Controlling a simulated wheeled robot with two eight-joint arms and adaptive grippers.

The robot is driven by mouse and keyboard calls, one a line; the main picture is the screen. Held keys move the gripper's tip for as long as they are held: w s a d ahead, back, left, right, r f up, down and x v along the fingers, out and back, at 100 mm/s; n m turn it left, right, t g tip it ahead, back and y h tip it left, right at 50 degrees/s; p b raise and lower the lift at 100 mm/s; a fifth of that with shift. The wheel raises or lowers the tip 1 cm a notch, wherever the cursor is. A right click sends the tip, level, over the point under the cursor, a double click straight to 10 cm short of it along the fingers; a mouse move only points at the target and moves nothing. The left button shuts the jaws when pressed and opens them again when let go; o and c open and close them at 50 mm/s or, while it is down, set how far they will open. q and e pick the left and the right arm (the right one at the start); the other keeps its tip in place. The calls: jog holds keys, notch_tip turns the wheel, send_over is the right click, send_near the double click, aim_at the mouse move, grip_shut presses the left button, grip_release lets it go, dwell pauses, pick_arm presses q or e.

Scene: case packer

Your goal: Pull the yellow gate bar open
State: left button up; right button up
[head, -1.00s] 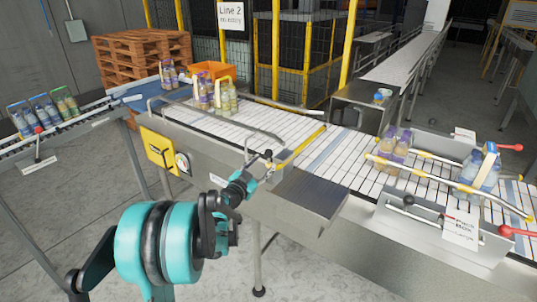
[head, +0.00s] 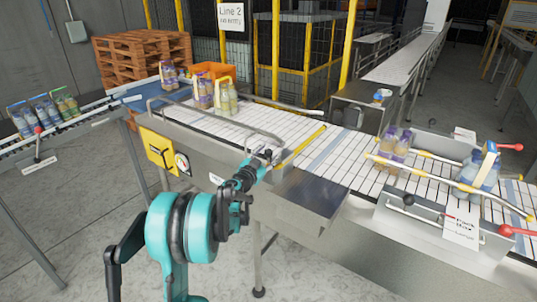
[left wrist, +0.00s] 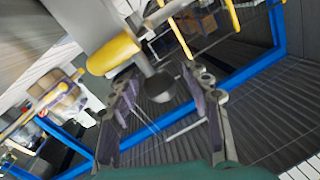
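The yellow gate bar (head: 304,144) reaches slantwise across the white conveyor, with its near end at the conveyor's front edge. My left gripper (head: 267,156) is at that near end. In the left wrist view the bar's thick yellow end (left wrist: 113,55) shows above the fingers, with a dark round knob (left wrist: 159,86) on a grey stem beside it. The two fingers of my left gripper (left wrist: 166,90) are apart, one on each side of the knob in the picture. Whether they touch it I cannot tell. My right gripper is not in view.
Bottle packs (head: 226,97) stand on the belt upstream, and others (head: 394,147) stand between yellow guide rails at the right. A grey metal box (head: 303,195) juts out from the conveyor front beside my gripper. A yellow panel (head: 158,151) is at its left.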

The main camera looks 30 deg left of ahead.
pick_arm(q)
grip_shut()
jog(key=s+a+b, duration=0.1)
jog(key=s, duration=1.7)
jog(key=shift+s+a, duration=0.15)
jog(key=shift+s, duration=0.1)
jog(key=shift+o, duration=0.9)
grip_release()
jog(key=s, duration=1.2)
jog(key=shift+d, duration=0.45)
